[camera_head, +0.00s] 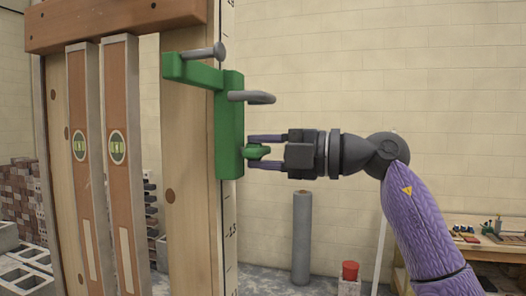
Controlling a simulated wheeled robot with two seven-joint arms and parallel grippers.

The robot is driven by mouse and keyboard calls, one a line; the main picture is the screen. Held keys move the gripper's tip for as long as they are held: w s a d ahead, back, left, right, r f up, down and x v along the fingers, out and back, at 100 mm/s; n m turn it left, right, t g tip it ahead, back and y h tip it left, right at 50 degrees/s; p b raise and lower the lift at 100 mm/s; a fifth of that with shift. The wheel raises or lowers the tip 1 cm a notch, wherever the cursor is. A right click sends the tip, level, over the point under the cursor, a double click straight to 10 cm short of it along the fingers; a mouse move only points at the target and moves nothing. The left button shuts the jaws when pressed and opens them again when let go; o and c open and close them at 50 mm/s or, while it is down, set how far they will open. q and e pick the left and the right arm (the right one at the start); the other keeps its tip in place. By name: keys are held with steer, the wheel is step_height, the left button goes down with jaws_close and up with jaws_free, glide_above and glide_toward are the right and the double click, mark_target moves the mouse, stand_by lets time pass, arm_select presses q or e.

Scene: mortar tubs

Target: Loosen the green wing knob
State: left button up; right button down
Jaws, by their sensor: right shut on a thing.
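The green wing knob (257,152) sticks out from the right side of a green bracket (229,125). The bracket sits on a wooden post (187,200) and has a grey pin and a grey hook on it. My right gripper (262,152) comes in from the right, with one finger above the knob and one below. It is shut on the knob, and the fingers partly hide it. My left gripper is not in view.
Two levels (117,190) stand upright left of the post under a wooden crossbar (115,20). A workbench (490,240) with tools is at the right.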

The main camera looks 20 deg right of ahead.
steer(key=shift+n, duration=0.3)
steer(key=n+p, duration=0.1)
steer(key=n, duration=0.2)
steer(key=shift+n, duration=0.4)
steer(key=n+p, duration=0.1)
steer(key=n, duration=0.3)
steer(key=shift+n, duration=0.3)
steer(key=n, duration=0.4)
steer(key=shift+n, duration=2.4)
steer(key=shift+c, duration=1.8)
jaws_free()
